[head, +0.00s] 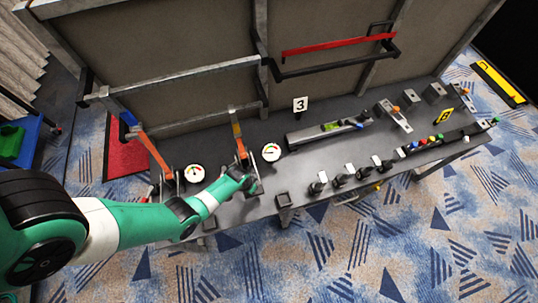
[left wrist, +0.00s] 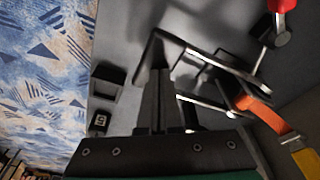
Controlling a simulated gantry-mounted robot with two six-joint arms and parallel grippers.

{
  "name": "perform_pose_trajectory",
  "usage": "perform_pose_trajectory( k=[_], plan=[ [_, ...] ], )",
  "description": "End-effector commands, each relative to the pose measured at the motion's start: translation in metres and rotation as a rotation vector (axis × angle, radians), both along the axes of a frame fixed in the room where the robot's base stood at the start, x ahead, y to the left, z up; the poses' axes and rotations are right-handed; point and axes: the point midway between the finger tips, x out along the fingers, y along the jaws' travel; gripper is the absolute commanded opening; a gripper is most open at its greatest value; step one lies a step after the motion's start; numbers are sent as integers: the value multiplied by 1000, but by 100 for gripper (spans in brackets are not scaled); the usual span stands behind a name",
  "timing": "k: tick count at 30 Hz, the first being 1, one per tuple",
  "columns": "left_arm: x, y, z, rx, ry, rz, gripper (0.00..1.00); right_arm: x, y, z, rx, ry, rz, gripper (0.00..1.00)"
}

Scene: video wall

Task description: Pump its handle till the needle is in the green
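Two pumps stand at the left of the grey bench. The right pump has an upright orange handle with a yellow top (head: 237,133); its orange part also shows in the left wrist view (left wrist: 262,108). The left pump has an orange handle with a blue top (head: 138,133), leaning left. Round white gauges stand beside them, one at left (head: 195,173) and one at right (head: 271,153); their needles are too small to read surely. My left gripper (head: 250,184) is low at the right pump's front. Its fingers (left wrist: 157,100) look together, beside the metal linkage; no held thing is clear.
A sign with 3 (head: 300,104) and a long grey device (head: 330,132) stand to the right. Several small levers (head: 340,178) line the front edge. A red-knobbed lever (left wrist: 283,8) and a small block marked 5 (left wrist: 100,122) are near my gripper.

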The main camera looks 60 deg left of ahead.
Motion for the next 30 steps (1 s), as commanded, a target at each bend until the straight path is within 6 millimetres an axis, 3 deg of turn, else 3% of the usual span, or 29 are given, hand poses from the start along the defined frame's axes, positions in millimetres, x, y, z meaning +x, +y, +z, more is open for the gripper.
perform_pose_trajectory(
  k=[18,23,30],
  plan=[
    [0,0,-47,0,1,0,0,0,0,-46,0,0,0,50],
    [0,0,-37,0,1,0,0,0,0,-35,0,0,0,50],
    [-1,0,4,0,1,0,0,0,0,5,0,0,0,50]
  ],
)
